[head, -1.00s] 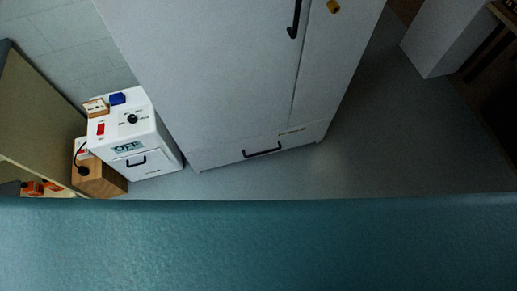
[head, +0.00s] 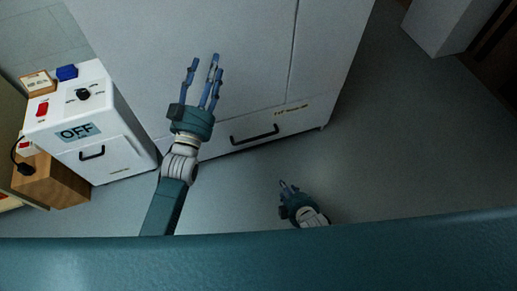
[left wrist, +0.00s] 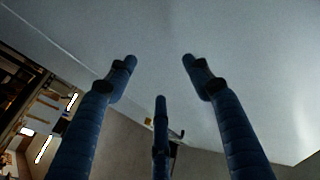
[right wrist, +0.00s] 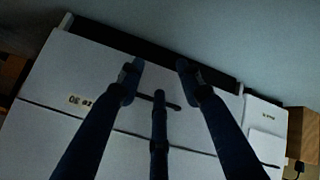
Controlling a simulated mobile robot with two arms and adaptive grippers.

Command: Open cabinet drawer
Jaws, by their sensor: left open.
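A tall white cabinet (head: 200,40) stands ahead of me. Its low bottom drawer (head: 290,118) is shut and carries a black bar handle (head: 255,135). My left gripper (head: 207,66) is open and empty, fingers spread, in front of the cabinet, up and left of the handle in the head view. My right gripper (head: 287,185) is low, below and right of the handle in the head view. In the right wrist view its fingers (right wrist: 158,75) are spread and empty, and the dark handle (right wrist: 172,105) shows beyond them, partly hidden.
A white box marked OFF (head: 95,135), with its own small handle, stands just left of the cabinet. A wooden block (head: 50,182) is beside it. The floor (head: 400,150) right of the cabinet is clear. My teal body edge crosses the bottom.

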